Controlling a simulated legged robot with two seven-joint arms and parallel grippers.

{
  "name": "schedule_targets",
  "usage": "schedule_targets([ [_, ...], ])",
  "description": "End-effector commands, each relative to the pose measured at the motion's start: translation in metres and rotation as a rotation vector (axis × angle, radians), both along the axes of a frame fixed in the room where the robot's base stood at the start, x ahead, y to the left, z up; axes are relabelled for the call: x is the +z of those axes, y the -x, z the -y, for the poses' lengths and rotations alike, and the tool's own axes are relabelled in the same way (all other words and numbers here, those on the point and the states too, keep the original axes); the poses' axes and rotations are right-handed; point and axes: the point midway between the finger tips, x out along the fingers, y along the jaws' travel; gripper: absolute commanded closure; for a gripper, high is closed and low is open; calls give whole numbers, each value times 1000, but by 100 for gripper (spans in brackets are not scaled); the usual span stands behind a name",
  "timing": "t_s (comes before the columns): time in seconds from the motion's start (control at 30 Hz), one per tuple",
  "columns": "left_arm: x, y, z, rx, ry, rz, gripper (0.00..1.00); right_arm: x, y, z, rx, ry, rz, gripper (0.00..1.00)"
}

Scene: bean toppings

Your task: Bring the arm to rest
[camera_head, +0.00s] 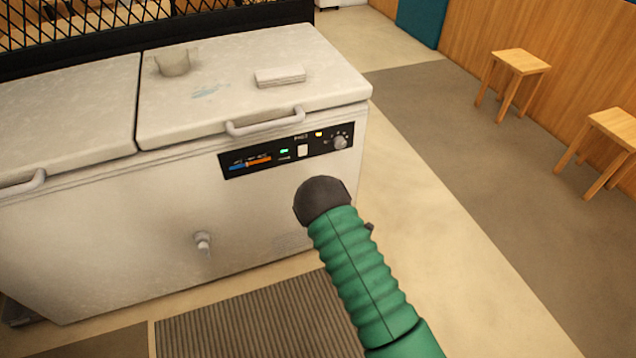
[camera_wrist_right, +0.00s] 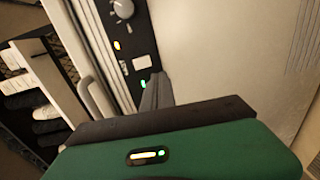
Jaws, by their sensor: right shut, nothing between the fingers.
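My right arm, in a green ribbed sleeve with a dark rounded end (camera_head: 322,200), reaches up from the bottom right in the head view, in front of the freezer. Its fingers are hidden in that view. In the right wrist view my right gripper (camera_wrist_right: 156,92) shows dark fingers shut together and empty. They point toward the freezer's control panel (camera_wrist_right: 122,25); I cannot tell how far apart they are. My left gripper is in neither view.
A white chest freezer (camera_head: 120,240) with closed lids fills the left. A pale block (camera_head: 280,76) and a cup-like piece (camera_head: 173,62) sit on its lid. A ribbed mat (camera_head: 255,320) lies in front. Two wooden stools (camera_head: 520,62) stand right; the floor between is clear.

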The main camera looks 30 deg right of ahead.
Motion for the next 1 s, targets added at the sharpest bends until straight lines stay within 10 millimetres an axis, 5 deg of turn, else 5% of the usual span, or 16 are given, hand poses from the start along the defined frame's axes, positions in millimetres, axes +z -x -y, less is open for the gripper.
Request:
schedule_targets([
  [0.5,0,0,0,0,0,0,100,0,2,0,-2,-7,0,100],
  [0.67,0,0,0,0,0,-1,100,10,-3,-9,-84,-233,-76,100],
  [0.77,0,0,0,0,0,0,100,18,7,-36,-199,-553,-195,100],
  [1.0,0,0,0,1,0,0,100,37,102,-135,-514,-1132,-536,100],
])
